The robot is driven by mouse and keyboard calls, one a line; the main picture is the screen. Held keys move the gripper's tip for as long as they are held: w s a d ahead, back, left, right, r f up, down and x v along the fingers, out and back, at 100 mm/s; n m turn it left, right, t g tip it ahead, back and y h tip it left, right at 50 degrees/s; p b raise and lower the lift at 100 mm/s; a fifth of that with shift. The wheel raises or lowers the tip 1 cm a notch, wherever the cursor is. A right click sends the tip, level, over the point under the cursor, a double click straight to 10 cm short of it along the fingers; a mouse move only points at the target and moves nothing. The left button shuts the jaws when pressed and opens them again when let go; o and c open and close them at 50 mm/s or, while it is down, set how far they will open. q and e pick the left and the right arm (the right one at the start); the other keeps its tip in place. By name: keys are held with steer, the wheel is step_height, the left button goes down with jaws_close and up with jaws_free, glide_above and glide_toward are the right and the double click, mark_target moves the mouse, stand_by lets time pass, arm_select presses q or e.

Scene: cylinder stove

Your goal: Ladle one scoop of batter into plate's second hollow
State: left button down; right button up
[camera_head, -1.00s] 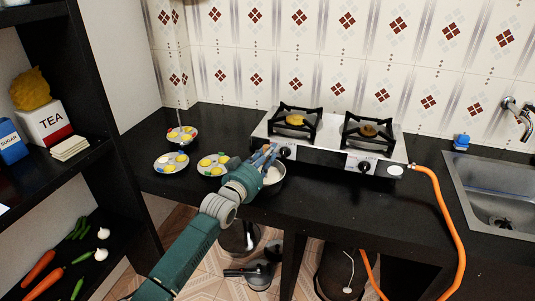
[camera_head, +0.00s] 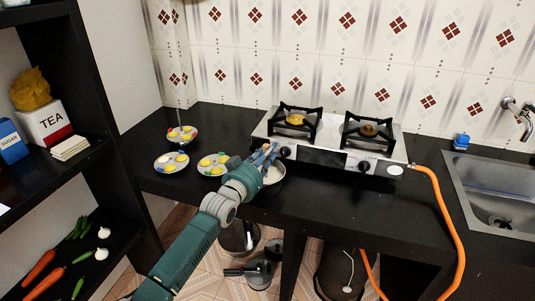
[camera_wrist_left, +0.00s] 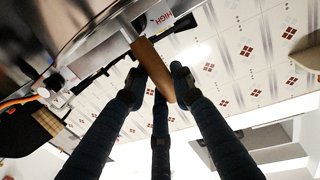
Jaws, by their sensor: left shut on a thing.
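My left gripper (camera_head: 265,158) is over a pot (camera_head: 280,184) at the counter's front edge. Pale batter (camera_head: 271,174) shows inside the pot. In the left wrist view, the fingers (camera_wrist_left: 160,85) are closed around a brown wooden handle (camera_wrist_left: 152,62). I take this as the ladle's handle; its bowl is hidden. Left of the pot, a round plate with yellow-filled hollows (camera_head: 202,171) is partly covered by the gripper. Two similar plates stand farther left (camera_head: 171,170) and behind (camera_head: 181,141). I cannot tell which plate is the task's. My right gripper is not in view.
A two-burner stove (camera_head: 330,158) stands behind and right of the pot. An orange hose (camera_head: 447,205) hangs from its right side. A sink (camera_head: 495,190) is at the far right. A dark shelf (camera_head: 95,165) with groceries stands left. The counter right of the pot is clear.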

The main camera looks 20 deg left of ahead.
arm_select(q)
steer(key=shift+r+p, duration=3.6)
steer(key=shift+r, duration=0.7)
